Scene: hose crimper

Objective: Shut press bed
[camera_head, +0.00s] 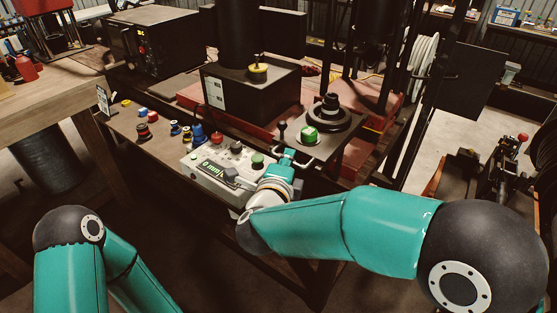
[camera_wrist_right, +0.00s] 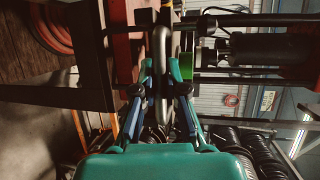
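The press bed (camera_head: 344,151) is a dark flat plate that sticks out at the front of the press, right of the control panel. It carries a black round stepped part (camera_head: 331,113) and a green-topped piece (camera_head: 309,134). A bar handle (camera_head: 307,163) is on its front edge. My right gripper (camera_head: 292,157) is at this handle. In the right wrist view the handle (camera_wrist_right: 161,60) stands between the two fingers (camera_wrist_right: 161,72), which look closed around it. Contact on both sides is hard to make out. My left arm is at lower left, with its gripper out of frame.
A control panel (camera_head: 212,173) with buttons and a small display lies just left of my right gripper. Colored small parts (camera_head: 186,133) stand on the bench left of it. A dark block (camera_head: 252,95) stands behind. A wooden table (camera_head: 45,103) is at far left.

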